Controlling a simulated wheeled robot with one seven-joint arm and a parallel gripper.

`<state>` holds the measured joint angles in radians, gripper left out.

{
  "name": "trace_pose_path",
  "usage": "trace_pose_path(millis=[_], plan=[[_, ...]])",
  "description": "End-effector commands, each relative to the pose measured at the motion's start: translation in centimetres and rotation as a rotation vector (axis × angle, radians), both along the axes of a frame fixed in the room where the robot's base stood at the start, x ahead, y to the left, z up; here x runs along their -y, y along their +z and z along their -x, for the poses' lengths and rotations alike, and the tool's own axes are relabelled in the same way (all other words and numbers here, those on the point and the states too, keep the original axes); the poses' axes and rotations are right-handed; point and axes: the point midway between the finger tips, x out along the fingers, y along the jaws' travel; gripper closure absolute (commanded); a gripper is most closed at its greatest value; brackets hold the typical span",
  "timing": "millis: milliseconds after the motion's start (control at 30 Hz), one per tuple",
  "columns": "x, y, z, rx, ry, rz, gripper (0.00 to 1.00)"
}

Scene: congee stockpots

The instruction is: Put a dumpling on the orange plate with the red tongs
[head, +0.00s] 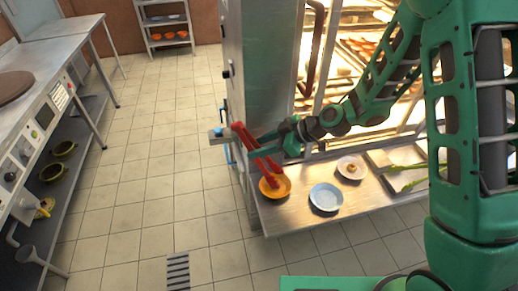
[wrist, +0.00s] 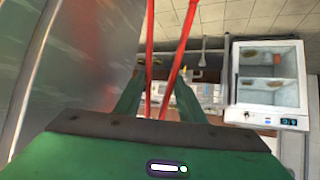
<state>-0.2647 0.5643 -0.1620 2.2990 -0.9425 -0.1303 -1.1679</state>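My gripper (head: 268,146) is shut on the red tongs (head: 262,160) beside the tall metal cabinet. In the wrist view the tongs' two red arms (wrist: 150,60) run between my green fingers (wrist: 158,105). In the head view the tongs slant down, and their lower end is over the orange plate (head: 284,190), near the left end of the metal counter. I cannot tell whether the tips touch the plate or hold anything. A small brownish piece (head: 351,169), possibly a dumpling, lies on a pale plate (head: 343,174) to the right.
An empty light-blue plate (head: 326,198) stands between those two plates. Green stalks and trays (head: 400,165) lie farther right on the metal counter (head: 290,221). The tall metal cabinet (head: 262,70) rises behind my gripper.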

Motion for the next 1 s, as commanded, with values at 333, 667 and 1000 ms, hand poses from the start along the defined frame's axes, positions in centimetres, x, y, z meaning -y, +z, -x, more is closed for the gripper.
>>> trace_pose_path(millis=[333, 667, 1000], plan=[[0.0, 4.7, 0.0, 0.004, 0.0, -0.001, 0.67], [0.0, 8.5, 0.0, 0.002, 0.0, 0.0, 0.67], [0.0, 9.0, 0.0, 0.0, 0.0, 0.0, 0.67]])
